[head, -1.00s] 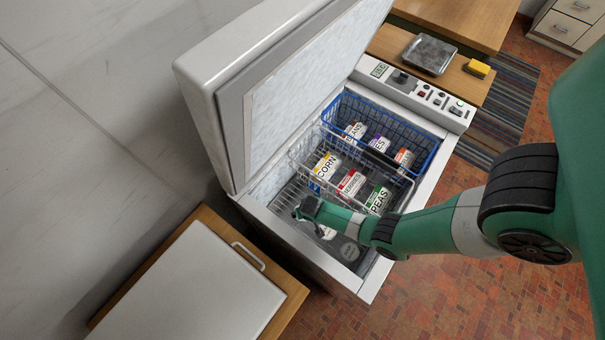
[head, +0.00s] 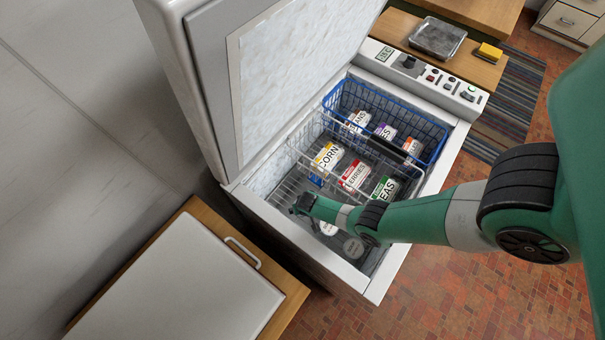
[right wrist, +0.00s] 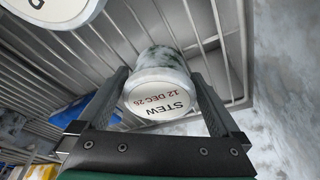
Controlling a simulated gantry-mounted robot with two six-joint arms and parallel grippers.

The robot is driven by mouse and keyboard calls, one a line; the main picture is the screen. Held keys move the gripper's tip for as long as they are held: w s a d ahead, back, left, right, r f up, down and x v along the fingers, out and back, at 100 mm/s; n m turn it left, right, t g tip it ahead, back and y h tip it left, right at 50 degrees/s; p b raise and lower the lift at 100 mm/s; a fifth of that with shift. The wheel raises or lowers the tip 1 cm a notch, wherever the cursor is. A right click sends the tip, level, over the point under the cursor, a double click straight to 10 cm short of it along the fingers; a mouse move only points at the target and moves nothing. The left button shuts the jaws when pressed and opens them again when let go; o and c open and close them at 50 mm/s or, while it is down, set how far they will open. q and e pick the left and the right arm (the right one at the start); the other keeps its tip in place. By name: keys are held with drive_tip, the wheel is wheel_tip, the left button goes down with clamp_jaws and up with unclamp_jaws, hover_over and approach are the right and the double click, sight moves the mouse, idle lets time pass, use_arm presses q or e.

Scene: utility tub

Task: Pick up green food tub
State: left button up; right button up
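In the right wrist view, a round tub (right wrist: 162,80) stands on edge in the view, with a white lid reading STEW 12 DEC 26 and a frost-mottled body with dark greenish patches. My right gripper (right wrist: 165,92) is open, with one finger on each side of this tub; contact is not clear. My left gripper is not in view.
A wire basket (head: 292,150) of cartons and a blue basket (head: 440,132) fill the freezer's back. The raised freezer lid (head: 210,90) stands at left. Another white-lidded tub (right wrist: 55,10) is close by in the right wrist view. A side table (head: 180,285) stands at lower left.

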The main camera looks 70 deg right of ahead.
drive_tip(key=c, duration=1.3)
wheel_tip(320, 180, up, 9)
drive_tip(key=p, duration=0.7)
drive_tip(key=shift+r, duration=0.55)
